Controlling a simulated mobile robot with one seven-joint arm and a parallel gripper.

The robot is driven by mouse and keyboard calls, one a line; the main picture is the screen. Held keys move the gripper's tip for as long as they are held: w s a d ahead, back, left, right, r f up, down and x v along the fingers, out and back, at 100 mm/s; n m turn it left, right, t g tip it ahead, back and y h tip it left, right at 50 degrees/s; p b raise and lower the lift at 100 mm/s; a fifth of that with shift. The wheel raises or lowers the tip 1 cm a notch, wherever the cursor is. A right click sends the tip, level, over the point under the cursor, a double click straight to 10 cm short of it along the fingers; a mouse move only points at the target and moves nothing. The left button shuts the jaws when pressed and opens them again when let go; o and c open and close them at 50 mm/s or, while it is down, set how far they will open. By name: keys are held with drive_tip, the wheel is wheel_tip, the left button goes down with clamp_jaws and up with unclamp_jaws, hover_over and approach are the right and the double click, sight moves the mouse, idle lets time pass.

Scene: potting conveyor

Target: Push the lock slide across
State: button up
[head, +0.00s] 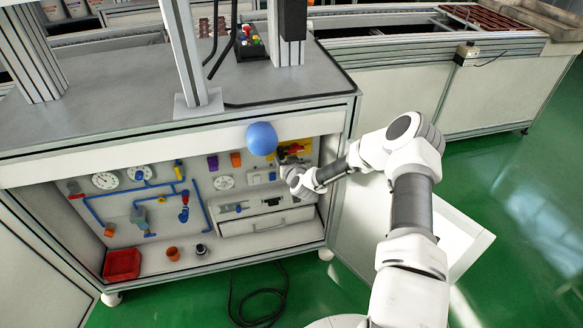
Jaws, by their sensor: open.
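The cabinet's back panel (140,213) carries several small fittings, and I cannot tell for sure which is the lock slide. A pale grey plate with a small blue piece (238,209) is mounted low on the right half, above the drawer. A yellow fitting (297,145) sits at the panel's upper right. My gripper (287,160) is at the panel's right side, just below the yellow fitting and above and right of the grey plate. It is open; its fingers are small and partly lost against dark parts, and I cannot tell whether they touch anything.
A blue ball (262,138) shows at the cabinet's top front edge. A white drawer (267,222) is below the panel. A red bin (122,264), an orange cup (173,253) and a dark cup (202,250) stand on the cabinet floor. A black cable (258,292) lies on the green floor.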

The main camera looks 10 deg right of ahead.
drive_tip(key=p+v, duration=0.4)
drive_tip(key=v, duration=1.2)
drive_tip(key=shift+s+r, duration=0.2)
drive_tip(key=shift+s, duration=0.15)
drive_tip(key=s+r+n+g, duration=0.2)
drive_tip(key=s+r+g, duration=0.15)
drive_tip(key=r, duration=0.75)
drive_tip(key=s+r+n+g, duration=0.2)
drive_tip(key=s+r, duration=0.2)
drive_tip(key=r, duration=0.7)
drive_tip(key=s+a+r+m+g, duration=0.1)
drive_tip(key=s+r, duration=0.3)
drive_tip(key=s, duration=0.3)
drive_tip(key=s+a+r+m+g, duration=0.1)
drive_tip(key=s+a+r, duration=0.1)
drive_tip(key=s+r, duration=0.35)
drive_tip(key=s+a+r, duration=0.1)
drive_tip(key=s+r, duration=0.2)
drive_tip(key=s, duration=0.6)
wheel_tip(320, 180, up, 17)
drive_tip(key=p, duration=1.7)
drive_tip(key=shift+s+r+p, duration=0.2)
drive_tip(key=shift+s+p, duration=0.2)
